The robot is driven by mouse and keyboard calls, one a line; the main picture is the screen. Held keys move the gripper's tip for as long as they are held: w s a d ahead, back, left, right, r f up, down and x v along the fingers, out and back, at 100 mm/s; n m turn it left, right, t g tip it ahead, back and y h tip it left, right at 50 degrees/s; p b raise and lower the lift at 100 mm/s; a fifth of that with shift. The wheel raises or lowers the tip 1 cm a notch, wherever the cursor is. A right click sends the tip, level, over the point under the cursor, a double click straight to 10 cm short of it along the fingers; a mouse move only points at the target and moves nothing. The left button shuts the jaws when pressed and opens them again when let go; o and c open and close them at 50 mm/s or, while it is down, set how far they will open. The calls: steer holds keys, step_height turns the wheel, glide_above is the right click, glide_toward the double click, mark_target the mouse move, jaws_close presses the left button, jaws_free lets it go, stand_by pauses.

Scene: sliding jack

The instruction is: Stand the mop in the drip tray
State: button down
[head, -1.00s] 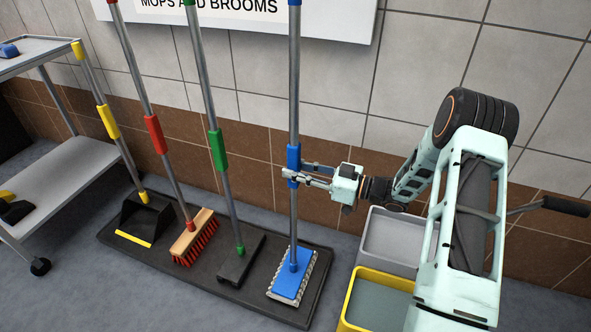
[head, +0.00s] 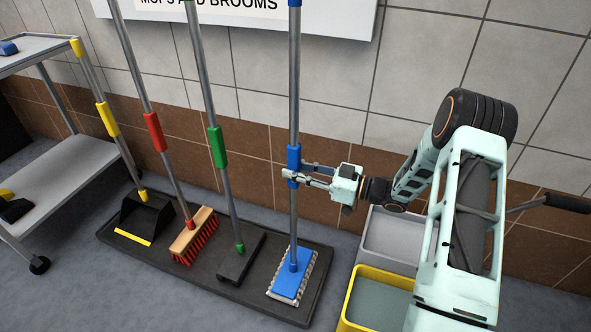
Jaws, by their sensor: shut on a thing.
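The mop (head: 293,215) has a grey pole, a blue grip sleeve and a flat blue head (head: 292,285) with a pale fringe. It stands upright, its head at the right end of the black drip tray (head: 204,279). My gripper (head: 293,174) is shut on the mop's blue sleeve, from the right. The top of the pole is cut off by the picture edge. Whether the head bears fully on the tray I cannot tell.
A green-sleeved squeegee (head: 222,180), a red-sleeved broom (head: 180,205) and a yellow-handled dustpan (head: 148,215) stand left of the mop in the tray. Grey and yellow buckets (head: 356,285) stand right. A grey trolley (head: 65,190) is at left. A tiled wall is behind.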

steer(key=c, duration=1.6)
jaws_free()
